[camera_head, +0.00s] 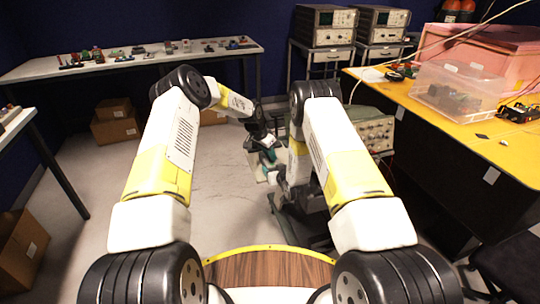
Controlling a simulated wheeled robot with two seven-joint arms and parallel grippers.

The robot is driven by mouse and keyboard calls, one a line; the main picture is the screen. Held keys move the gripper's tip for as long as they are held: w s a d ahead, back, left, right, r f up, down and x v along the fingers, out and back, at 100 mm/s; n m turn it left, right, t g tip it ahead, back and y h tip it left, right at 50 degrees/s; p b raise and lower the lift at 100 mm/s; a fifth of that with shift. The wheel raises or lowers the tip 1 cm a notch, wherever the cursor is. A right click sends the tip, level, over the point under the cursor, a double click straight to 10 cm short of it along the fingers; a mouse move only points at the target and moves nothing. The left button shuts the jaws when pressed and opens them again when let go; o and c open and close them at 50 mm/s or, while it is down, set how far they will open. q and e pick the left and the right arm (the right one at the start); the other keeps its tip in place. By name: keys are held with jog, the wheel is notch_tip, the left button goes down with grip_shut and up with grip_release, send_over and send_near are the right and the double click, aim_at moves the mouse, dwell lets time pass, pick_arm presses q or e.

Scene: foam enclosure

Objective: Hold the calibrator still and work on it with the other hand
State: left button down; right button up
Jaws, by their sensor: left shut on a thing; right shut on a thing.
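The calibrator (269,157), a small teal and pale boxy thing, is held in the air ahead of me, between my two arms. My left gripper (264,141) comes in from above and is shut on it. My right gripper (281,182) is low at its right side, close against it and shut. The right forearm hides part of this hand, so its exact grip point is hard to see. The calibrator's right side and underside are partly hidden.
A grey instrument (374,133) stands on a dark cart behind my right arm. A yellow bench (480,150) with a clear bin (458,92) is at right. A white table (130,66) with small parts is at back left. Cardboard boxes (115,122) sit on the floor.

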pick_arm(q)
jog(key=c, duration=1.4)
grip_release()
jog(key=shift+o, duration=0.2)
jog(key=shift+a+r, duration=0.2)
jog(key=shift+r, duration=0.25)
jog(key=v, duration=1.1)
jog(key=shift+s+d, duration=0.1)
pick_arm(e)
jog(key=o, duration=1.9)
jog(key=shift+c, duration=0.2)
